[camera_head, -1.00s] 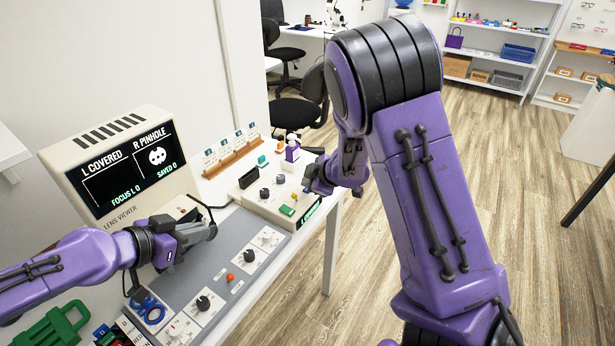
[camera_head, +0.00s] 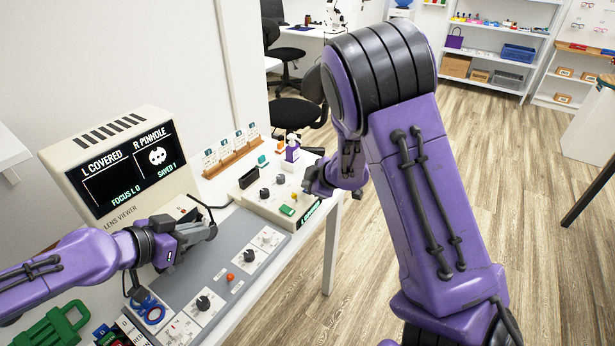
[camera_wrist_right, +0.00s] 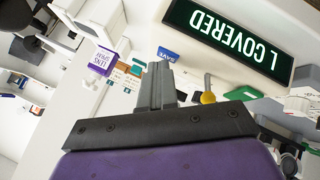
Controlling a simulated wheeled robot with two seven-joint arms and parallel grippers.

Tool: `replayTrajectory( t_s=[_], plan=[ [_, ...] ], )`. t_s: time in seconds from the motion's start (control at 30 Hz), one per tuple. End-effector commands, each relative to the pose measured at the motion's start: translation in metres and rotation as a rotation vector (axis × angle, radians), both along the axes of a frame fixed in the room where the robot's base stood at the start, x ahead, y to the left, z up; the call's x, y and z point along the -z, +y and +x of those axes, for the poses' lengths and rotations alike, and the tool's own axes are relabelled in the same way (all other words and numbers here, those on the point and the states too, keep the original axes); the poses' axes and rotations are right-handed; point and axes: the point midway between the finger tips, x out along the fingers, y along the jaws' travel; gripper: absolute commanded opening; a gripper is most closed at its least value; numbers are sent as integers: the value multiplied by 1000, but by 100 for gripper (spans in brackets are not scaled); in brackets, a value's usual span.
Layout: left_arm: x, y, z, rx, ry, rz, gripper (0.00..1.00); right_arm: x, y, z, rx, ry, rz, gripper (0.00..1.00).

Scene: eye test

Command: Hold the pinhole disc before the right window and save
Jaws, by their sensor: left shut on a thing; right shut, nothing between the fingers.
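The lens viewer (camera_head: 148,202) stands at the left; its screen (camera_head: 128,170) reads L COVERED, R PINHOLE, FOCUS L 0 and SAVED 1, with a white figure on the right half. My left gripper (camera_head: 207,232) is before the viewer, shut on what I take to be the pinhole disc, which is mostly hidden. My right gripper (camera_head: 318,182) is over the right end of the cream control box (camera_head: 262,203), partly hidden by its arm. In the right wrist view its fingers (camera_wrist_right: 158,85) are shut and empty, apart from a blue SAVE piece (camera_wrist_right: 167,54).
A grey panel with knobs and a red button (camera_head: 230,277) lies in front of the box. A green object (camera_head: 52,328) is at lower left. The floor at right is clear.

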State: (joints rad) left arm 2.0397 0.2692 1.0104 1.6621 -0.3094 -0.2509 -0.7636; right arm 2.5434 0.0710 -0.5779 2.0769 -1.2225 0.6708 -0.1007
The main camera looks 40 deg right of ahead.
Motion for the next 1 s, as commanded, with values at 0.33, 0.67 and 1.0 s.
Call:
replayTrajectory(
  t_s=[0.33, 0.67, 1.0],
  plan=[
    [0, 0, 0, 0, 0, 0, 0, -15, 0, 0, 1, 1, 0, 0],
    [0, 0, 0, 0, 0, 0, 0, -21, 0, 0, 0, -1, 0, 0],
    [0, 0, 0, 0, 0, 0, 0, -55, 0, 0, -2, -2, -1, 0]
  ],
)
